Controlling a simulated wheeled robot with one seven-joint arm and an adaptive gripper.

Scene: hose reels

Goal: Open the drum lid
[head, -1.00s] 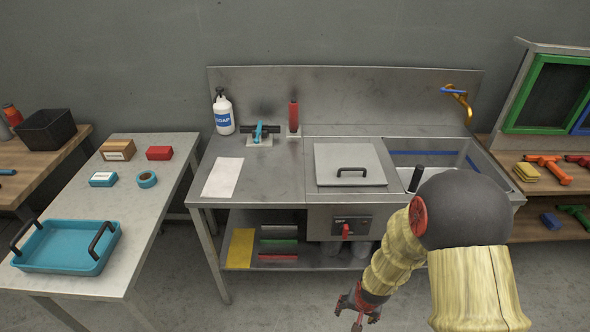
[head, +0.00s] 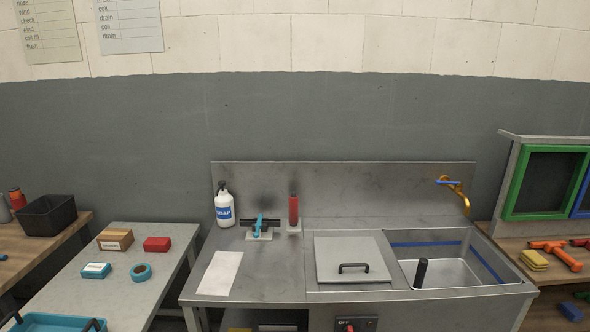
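The drum lid (head: 345,254) is a square grey metal plate with a black bar handle (head: 353,267) near its front edge. It lies flat and closed in the top of the steel bench, left of the sink. Below it, on the bench front, is a dark panel (head: 357,324) with a red knob, cut off by the lower picture edge. My gripper is out of view now, so its state is hidden.
The sink (head: 440,272) with a black upright post (head: 421,273) lies right of the lid. Left of the lid are a red cylinder (head: 293,211), a blue-handled valve (head: 259,226), a soap bottle (head: 224,205) and a white sheet (head: 219,273). The bench between is mostly clear.

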